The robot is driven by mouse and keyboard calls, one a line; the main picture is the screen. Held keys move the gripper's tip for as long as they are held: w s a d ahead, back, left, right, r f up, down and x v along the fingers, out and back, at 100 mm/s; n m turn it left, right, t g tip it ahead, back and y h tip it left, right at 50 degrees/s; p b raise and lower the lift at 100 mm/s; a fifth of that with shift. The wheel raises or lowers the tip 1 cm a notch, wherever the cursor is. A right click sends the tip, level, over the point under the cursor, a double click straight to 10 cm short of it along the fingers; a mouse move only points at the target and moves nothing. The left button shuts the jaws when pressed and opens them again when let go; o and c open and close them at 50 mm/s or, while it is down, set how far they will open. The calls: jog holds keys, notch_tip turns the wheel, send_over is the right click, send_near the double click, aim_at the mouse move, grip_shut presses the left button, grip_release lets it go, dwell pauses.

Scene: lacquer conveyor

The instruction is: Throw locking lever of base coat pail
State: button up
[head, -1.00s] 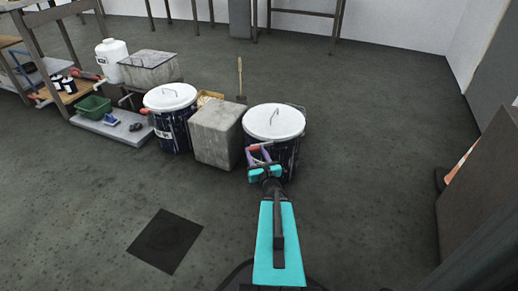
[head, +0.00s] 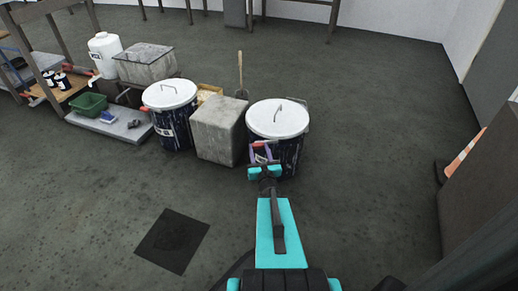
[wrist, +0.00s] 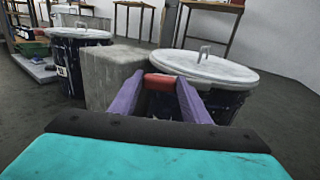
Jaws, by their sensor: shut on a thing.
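A dark pail (head: 287,157) with a white lid (head: 277,119) and a wire lid handle stands right of a grey block. It also shows in the wrist view (wrist: 228,106), and its label cannot be read. A red locking lever (wrist: 160,81) is at its near left side, just below the lid rim. My gripper (wrist: 163,90) is shut on this red lever, with a purple finger at each side of it. In the head view my gripper (head: 261,152) is at the pail's near left side. The fingers hide part of the pail's wall.
A second dark pail (head: 174,130) with a white lid and a red lever stands left of the grey concrete block (head: 217,144). A low grey platform (head: 110,124) with a green bin (head: 89,104) is farther left. A dark cabinet stands at right.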

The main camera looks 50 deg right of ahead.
jog(key=o, duration=1.5)
jog(key=shift+w, duration=0.1)
jog(key=shift+s+a+r+p, duration=0.1)
jog(key=shift+s+p, duration=0.1)
jog(key=shift+p, duration=0.25)
jog(key=shift+p+v, duration=3.55)
jog(key=shift+p, duration=0.3)
